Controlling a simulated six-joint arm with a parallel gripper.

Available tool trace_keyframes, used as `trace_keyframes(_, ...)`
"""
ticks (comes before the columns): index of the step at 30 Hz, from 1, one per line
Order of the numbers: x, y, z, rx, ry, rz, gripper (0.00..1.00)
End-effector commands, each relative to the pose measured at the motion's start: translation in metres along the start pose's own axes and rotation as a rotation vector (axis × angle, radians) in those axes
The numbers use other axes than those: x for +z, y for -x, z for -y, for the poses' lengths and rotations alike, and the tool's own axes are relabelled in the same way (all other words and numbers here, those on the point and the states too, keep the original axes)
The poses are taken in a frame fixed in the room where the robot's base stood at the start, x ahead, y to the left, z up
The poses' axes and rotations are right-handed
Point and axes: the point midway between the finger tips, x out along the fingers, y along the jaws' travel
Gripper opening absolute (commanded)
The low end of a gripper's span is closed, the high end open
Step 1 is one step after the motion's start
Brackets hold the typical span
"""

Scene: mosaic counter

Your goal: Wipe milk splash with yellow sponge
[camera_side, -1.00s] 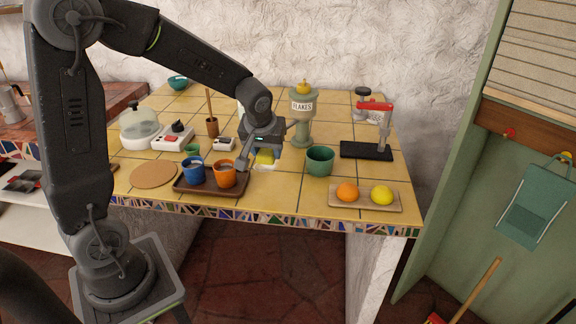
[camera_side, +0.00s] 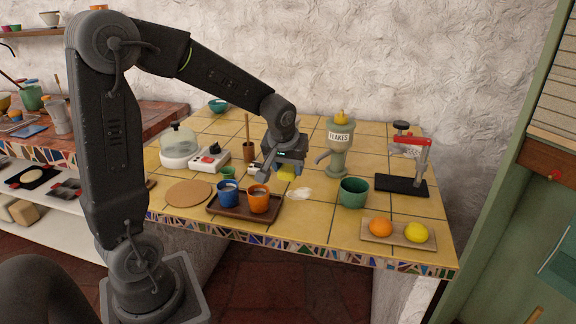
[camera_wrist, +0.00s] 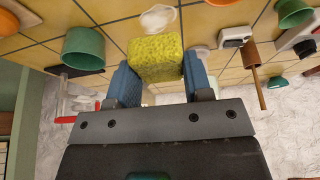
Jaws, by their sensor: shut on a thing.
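My gripper (camera_wrist: 156,84) is shut on the yellow sponge (camera_wrist: 156,58), which sits between its two blue finger pads in the wrist view. In the side view my gripper (camera_side: 287,170) is over the middle of the yellow tiled counter, and part of the sponge (camera_side: 288,174) shows below it. The milk splash (camera_side: 299,194) is a white patch on the tiles, just in front of the sponge and right of the orange cup. In the wrist view the splash (camera_wrist: 158,18) lies beyond the sponge, apart from it. The sponge looks close to the tiles, but I cannot tell whether it touches them.
A brown tray (camera_side: 243,217) with a blue cup (camera_side: 228,194) and an orange cup (camera_side: 258,200) stands left of the splash. A green bowl (camera_side: 354,193) stands right of it. The flakes dispenser (camera_side: 339,150) is behind. A fruit board (camera_side: 398,235) lies front right.

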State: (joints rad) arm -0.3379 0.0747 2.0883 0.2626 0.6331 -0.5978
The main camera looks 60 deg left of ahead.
Motion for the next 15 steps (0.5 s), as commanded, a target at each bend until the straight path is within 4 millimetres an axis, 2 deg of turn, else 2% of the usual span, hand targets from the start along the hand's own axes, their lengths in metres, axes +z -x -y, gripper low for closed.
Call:
trace_keyframes(5,-0.017,-0.012,-0.009,-0.056,0.130,0.000,0.27)
trace_keyframes(15,-0.060,-0.051,-0.031,-0.239,0.570,0.001,0.27)
